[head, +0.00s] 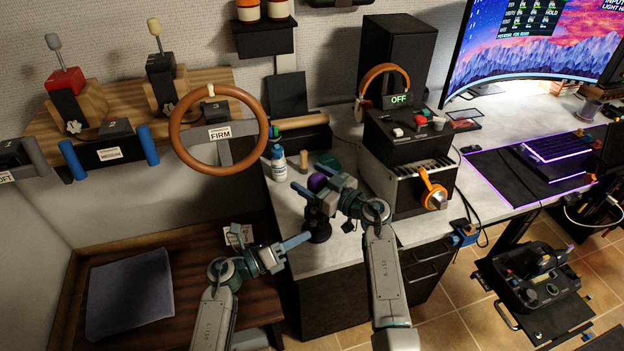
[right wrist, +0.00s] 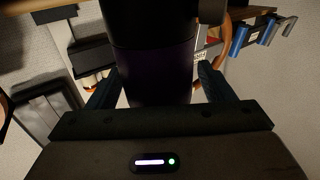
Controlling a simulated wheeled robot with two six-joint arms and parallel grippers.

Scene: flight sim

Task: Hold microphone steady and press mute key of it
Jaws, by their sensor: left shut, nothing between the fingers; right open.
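The microphone (head: 317,182) stands on the near edge of the white desk. Its purple top and dark base show in the head view, and my right gripper hides much of its middle. My right gripper (head: 316,192) is open, with its fingers on either side of the microphone. In the right wrist view the microphone is a dark upright cylinder (right wrist: 150,65) between the two spread fingers (right wrist: 152,88). I cannot tell whether they touch it. My left gripper (head: 303,241) is shut and empty, in front of the desk, below and left of the microphone base. The mute key cannot be made out.
A white bottle (head: 279,163) stands just behind and left of the microphone. An orange steering ring (head: 176,140) hangs at the left. A wooden bench (head: 190,270) lies low at the left.

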